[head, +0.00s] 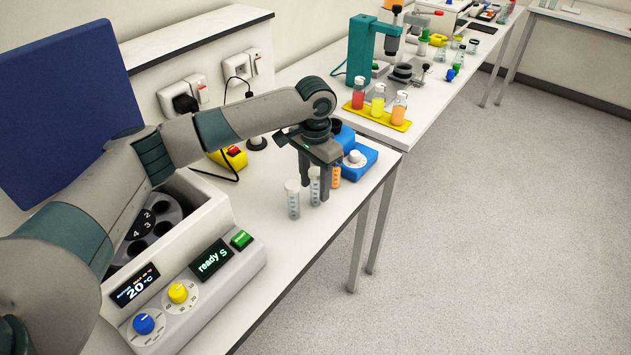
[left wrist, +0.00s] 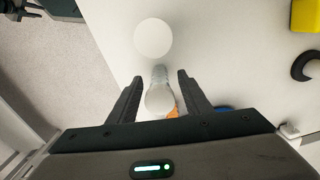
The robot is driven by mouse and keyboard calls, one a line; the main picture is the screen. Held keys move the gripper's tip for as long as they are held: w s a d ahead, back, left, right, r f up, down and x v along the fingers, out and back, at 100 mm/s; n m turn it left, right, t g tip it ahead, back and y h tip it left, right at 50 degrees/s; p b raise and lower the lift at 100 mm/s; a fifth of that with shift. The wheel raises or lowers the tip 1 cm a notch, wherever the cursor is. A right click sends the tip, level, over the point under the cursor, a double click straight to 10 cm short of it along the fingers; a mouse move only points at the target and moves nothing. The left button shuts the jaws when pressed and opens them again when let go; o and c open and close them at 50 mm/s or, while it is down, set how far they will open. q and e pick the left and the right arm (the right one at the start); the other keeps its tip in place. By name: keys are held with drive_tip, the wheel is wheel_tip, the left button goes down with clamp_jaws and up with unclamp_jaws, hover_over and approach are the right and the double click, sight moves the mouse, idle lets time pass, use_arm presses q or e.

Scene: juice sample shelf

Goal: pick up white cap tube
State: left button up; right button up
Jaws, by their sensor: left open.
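My left gripper (head: 314,188) points down over the bench with its jaws open. A clear tube with a pale cap (head: 314,184) stands upright between its fingers; in the left wrist view its pale top (left wrist: 159,99) shows between the open fingers (left wrist: 160,78), with gaps on both sides. A second upright tube with a white cap (head: 293,198) stands just left of the gripper, outside the fingers; its round white cap (left wrist: 152,38) shows beyond the fingertips in the left wrist view. An orange tube (head: 336,176) stands just right of the gripper, partly hidden.
A centrifuge (head: 190,300) with a "ready" display stands at the left front. A blue device with a white knob (head: 356,160) is close behind the tubes. A yellow tray (head: 372,118) with several bottles lies further back. Bare bench lies in front of the tubes.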

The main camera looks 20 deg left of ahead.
use_arm(q)
drive_tip(key=shift+f, duration=0.75)
drive_tip(key=c, duration=1.1)
drive_tip(key=shift+o, duration=0.2)
drive_tip(key=shift+r, duration=0.1)
